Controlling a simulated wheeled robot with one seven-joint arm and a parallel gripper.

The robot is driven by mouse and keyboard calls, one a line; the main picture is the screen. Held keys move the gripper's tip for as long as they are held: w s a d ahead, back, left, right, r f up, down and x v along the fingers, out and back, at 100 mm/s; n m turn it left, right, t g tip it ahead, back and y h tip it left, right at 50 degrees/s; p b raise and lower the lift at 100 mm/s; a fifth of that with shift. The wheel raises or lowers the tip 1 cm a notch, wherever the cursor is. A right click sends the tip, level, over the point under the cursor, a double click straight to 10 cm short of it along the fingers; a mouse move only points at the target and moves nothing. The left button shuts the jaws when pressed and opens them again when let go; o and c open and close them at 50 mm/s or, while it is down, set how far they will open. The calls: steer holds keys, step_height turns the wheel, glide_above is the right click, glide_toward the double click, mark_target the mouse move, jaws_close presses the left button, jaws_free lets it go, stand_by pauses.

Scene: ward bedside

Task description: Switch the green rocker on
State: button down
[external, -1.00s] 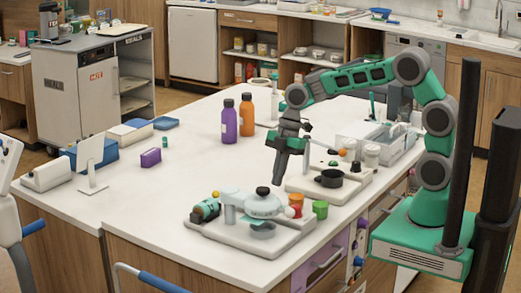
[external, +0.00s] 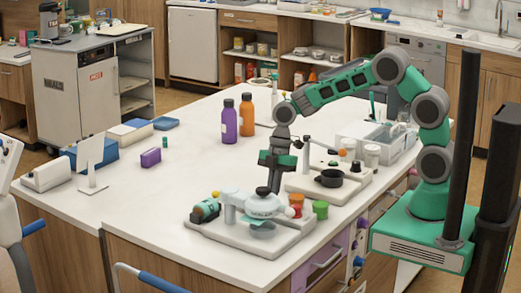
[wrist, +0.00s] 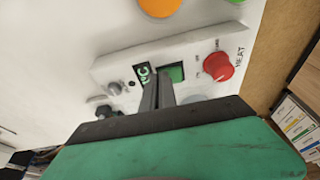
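The green rocker (wrist: 175,73) sits on a pale panel in the wrist view. It lies just beyond and to the right of my fingertips. I cannot tell whether the tips touch the panel. In the external view my gripper (external: 275,184) is low over the counter, behind the front tray unit (external: 222,238). I cannot make out the rocker there.
A red knob (wrist: 218,66) stands right of the rocker, with small grey knobs (wrist: 114,89) to the left. A purple bottle (external: 229,122) and an orange bottle (external: 246,119) stand farther back. A black pot (external: 331,178) is to the right.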

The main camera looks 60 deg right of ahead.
steer(key=shift+s, duration=0.2)
steer(key=shift+s+r, duration=0.15)
steer(key=shift+s, duration=0.55)
steer(key=r+p, duration=0.1)
steer(key=r, duration=0.1)
steer(key=w+r+p, duration=0.1)
steer(key=r, duration=0.2)
steer(key=shift+d, duration=0.1)
step_height(320, 180, up, 8)
steer(key=w+d, duration=0.2)
steer(key=shift+w+d+b, duration=0.35)
steer(key=shift+b, duration=0.05)
